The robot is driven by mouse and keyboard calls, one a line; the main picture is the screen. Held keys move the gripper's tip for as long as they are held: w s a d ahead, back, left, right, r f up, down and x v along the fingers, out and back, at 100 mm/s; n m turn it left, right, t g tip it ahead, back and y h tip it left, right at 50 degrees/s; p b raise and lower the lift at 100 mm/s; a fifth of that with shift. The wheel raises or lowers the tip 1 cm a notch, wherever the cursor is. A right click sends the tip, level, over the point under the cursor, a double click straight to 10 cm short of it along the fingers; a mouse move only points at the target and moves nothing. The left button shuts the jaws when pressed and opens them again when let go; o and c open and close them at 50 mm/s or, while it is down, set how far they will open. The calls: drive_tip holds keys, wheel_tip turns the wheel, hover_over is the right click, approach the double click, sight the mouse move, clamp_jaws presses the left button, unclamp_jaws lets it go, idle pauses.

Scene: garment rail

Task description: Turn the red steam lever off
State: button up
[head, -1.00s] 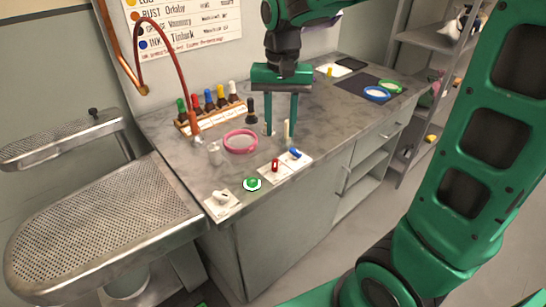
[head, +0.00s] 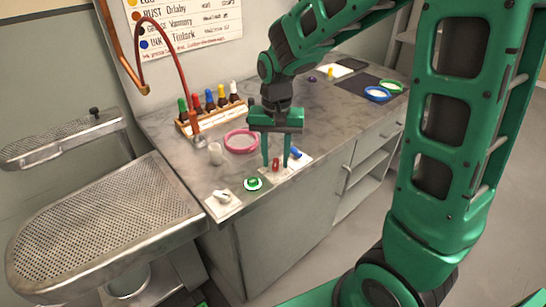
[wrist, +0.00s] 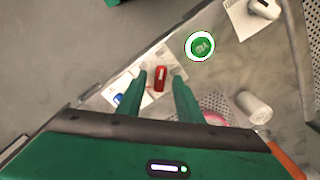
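The red steam lever (head: 276,165) sits on a white plate (head: 304,161) near the front edge of the counter. It also shows in the wrist view as a short red lever (wrist: 160,78). My gripper (head: 275,164) points down over the plate with its two fingers apart, one on each side of the red lever. In the wrist view my gripper (wrist: 160,82) is open and the lever shows between the fingertips, with a gap to each. I cannot tell how far down the tips reach.
A green button (head: 253,184) and a white knob on a plate (head: 223,197) lie left along the counter edge. The counter's right part has free room.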

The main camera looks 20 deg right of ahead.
clamp_jaws()
drive_tip(key=shift+a, duration=0.15)
drive_tip(key=n, duration=0.3)
drive_tip(key=shift+n, duration=0.4)
drive_tip(key=n, duration=0.5)
idle(0.5)
